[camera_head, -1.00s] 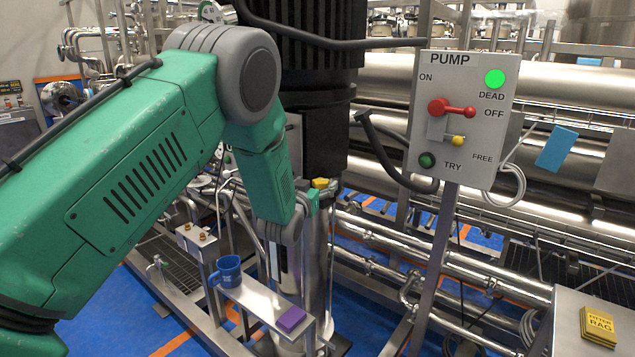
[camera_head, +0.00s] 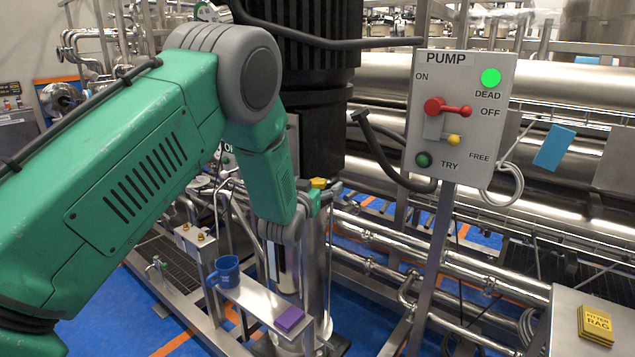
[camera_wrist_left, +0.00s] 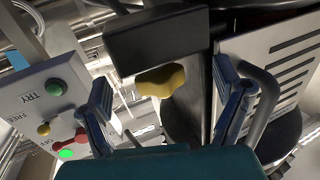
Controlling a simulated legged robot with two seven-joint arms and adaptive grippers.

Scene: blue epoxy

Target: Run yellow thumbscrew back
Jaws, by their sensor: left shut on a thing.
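The yellow thumbscrew (camera_head: 319,183) sits under the black pump body, at the top of a steel column. In the left wrist view the thumbscrew (camera_wrist_left: 161,80) is a lobed yellow knob under a dark block, in line with the space between my fingers. My left gripper (camera_head: 315,203) is at the thumbscrew in the head view and is shut on it. Its two blue-grey fingers (camera_wrist_left: 164,88) show on either side of the knob in the left wrist view; their contact with it is not clear there. My right gripper is not in view.
A grey PUMP panel (camera_head: 427,79) with a red lever (camera_head: 447,108) stands to the right. Below my arm, a steel shelf (camera_head: 258,297) carries a blue mug (camera_head: 226,271) and a purple block (camera_head: 290,319). Yellow rags (camera_head: 595,324) lie at the lower right. Pipes run behind.

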